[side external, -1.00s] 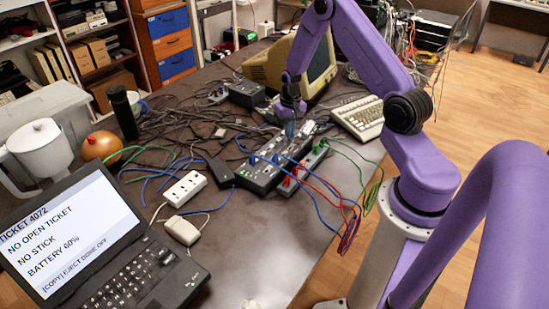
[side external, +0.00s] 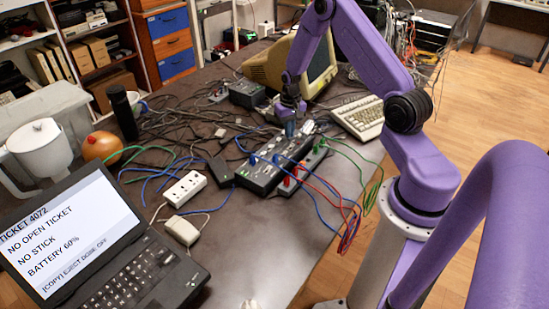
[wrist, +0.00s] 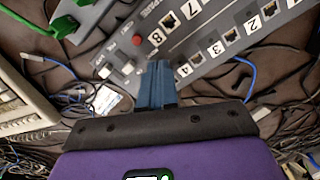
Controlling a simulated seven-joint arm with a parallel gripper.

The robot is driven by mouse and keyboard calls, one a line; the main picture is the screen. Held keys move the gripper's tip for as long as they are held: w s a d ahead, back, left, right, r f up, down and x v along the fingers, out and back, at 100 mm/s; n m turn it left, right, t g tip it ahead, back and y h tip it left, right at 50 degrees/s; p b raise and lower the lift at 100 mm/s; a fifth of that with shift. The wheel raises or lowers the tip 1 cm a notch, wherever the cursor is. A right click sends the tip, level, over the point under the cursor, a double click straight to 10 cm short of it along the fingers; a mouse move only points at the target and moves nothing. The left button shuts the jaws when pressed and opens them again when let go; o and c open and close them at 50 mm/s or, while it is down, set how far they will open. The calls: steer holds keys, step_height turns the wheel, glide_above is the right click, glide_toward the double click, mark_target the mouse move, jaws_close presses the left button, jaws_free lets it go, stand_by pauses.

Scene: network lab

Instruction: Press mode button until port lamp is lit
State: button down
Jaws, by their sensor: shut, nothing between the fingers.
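The grey switch box (side external: 262,172) with numbered ports lies on the table, and blue and red plugs sit in this equipment. In the wrist view its panel (wrist: 205,50) shows ports, number labels, a red round button (wrist: 137,40) and two pale raised controls (wrist: 128,68). I cannot read which one is the mode button, nor see a port lamp clearly lit. My gripper (side external: 290,130) is shut and empty, pointing down at the far end of the box. In the wrist view its blue fingers (wrist: 157,66) overlap the panel edge beside the pale controls. I cannot tell whether they touch.
Red, green and blue cables (side external: 345,215) hang off the near side. A keyboard (side external: 358,118) and an old monitor (side external: 320,65) stand behind. A white power strip (side external: 185,188) and a laptop (side external: 95,240) are at left. Loose black cables cover the table behind the box.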

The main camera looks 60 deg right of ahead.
steer(key=shift+f, duration=0.5)
stand_by(0.6)
steer(key=shift+r, duration=2.5)
